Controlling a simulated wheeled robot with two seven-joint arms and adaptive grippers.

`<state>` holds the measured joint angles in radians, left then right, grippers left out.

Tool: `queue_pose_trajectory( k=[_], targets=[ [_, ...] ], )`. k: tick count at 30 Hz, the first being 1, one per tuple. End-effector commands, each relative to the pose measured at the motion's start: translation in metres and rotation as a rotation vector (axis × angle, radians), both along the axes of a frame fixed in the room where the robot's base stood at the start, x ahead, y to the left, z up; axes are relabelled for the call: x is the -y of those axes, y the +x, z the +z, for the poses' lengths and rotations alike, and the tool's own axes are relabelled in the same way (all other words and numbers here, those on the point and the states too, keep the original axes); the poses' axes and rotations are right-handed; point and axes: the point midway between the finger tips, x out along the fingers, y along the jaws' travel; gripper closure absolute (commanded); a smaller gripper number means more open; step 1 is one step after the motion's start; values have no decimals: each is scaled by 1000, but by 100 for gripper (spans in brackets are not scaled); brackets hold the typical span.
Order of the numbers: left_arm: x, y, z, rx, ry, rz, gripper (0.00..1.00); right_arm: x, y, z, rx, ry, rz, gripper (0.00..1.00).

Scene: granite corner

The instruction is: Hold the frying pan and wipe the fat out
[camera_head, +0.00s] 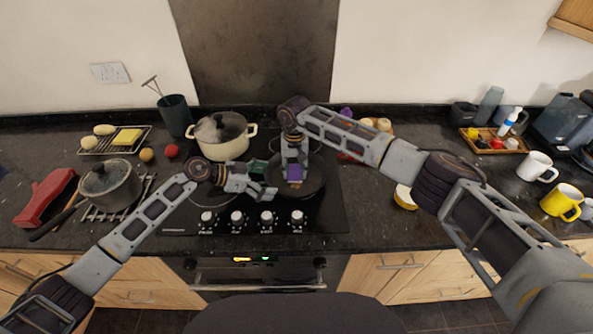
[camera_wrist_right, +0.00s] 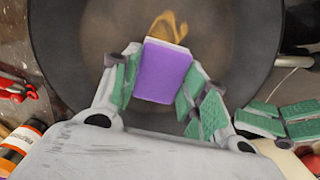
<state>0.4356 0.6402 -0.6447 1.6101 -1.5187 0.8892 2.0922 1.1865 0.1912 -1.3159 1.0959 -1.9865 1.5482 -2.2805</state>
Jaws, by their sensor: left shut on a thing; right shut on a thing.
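The dark frying pan (camera_head: 313,184) sits on the black hob, and its inside fills much of the right wrist view (camera_wrist_right: 232,35). My right gripper (camera_head: 293,178) reaches down into the pan, shut on a purple and white sponge (camera_wrist_right: 163,72). An orange-brown fat smear (camera_wrist_right: 172,24) shows on the pan floor just beyond the sponge. My left gripper (camera_head: 265,180) is at the pan's left side, shut at its edge, most likely on the handle, which the fingers hide. Its green pads show in the right wrist view (camera_wrist_right: 268,120).
A cream lidded pot (camera_head: 221,136) stands behind my left gripper. A grey lidded saucepan (camera_head: 110,186) is at the left by a red item (camera_head: 46,196). Hob knobs (camera_head: 238,217) line the front. Mugs (camera_head: 537,166) and a wooden tray (camera_head: 493,140) are at the right.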

Motion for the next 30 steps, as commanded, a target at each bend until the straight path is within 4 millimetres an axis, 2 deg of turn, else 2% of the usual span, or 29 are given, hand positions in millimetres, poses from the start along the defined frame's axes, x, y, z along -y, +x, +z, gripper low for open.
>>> queue_pose_trajectory(
  k=[1, 30],
  targets=[
    [0, -5, -11, -19, 10, -5, 17, -1, 2, -1, 0, 0, 0, 68],
    [-1, -5, -12, -20, 12, -3, 17, 16, -29, -1, -2, -1, 0, 68]
  ],
)
